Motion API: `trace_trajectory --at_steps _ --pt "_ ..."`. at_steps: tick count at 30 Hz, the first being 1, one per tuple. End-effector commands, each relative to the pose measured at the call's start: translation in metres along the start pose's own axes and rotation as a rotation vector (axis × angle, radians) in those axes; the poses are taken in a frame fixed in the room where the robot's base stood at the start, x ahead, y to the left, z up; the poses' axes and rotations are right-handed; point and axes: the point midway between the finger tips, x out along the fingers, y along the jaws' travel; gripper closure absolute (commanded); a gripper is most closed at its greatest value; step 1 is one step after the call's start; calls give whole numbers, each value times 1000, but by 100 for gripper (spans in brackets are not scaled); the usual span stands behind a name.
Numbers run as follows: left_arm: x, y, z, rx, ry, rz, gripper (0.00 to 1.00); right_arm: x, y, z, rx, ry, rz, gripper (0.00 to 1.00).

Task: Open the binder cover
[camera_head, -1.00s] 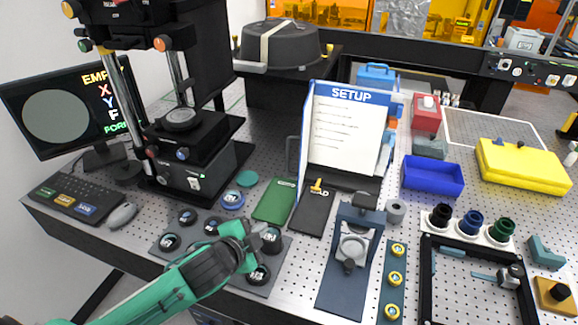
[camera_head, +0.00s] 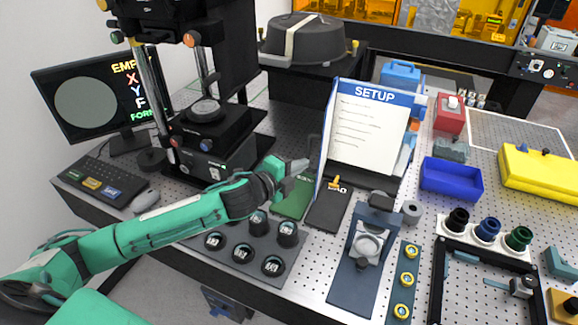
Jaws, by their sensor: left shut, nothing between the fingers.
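The binder (camera_head: 369,125) stands upright at the middle of the bench, with a white page headed "SETUP" facing me. A blue cover (camera_head: 325,140) shows edge-on at its left side, swung out from the page. My left gripper (camera_head: 300,168) is shut and empty. In the picture its tips are just left of the cover's lower part, above the green book (camera_head: 291,200); I cannot tell whether they touch the cover. My right gripper is not in view.
A dark pad with a yellow piece (camera_head: 335,183) lies before the binder. A dark clamp fixture (camera_head: 366,245) stands to the right of it. The instrument (camera_head: 205,135) stands left. A tray of round parts (camera_head: 243,250) lies below my left arm. A blue bin (camera_head: 451,179) is on the right.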

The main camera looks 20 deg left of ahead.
Motion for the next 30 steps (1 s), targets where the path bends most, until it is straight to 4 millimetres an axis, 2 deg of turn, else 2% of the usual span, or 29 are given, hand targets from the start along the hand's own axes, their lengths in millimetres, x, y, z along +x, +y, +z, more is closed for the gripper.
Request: trace_trajectory --at_steps 3,9,22,26,30 --pt "18 -3 -1 -1 1 -1 100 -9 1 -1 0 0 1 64" --pt "34 -1 0 0 0 0 100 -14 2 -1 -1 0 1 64" --pt "36 0 1 0 0 1 100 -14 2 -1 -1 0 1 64" --pt "30 0 18 2 -3 2 100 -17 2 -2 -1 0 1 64" --pt "22 1 46 1 -3 3 100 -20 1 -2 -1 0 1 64"
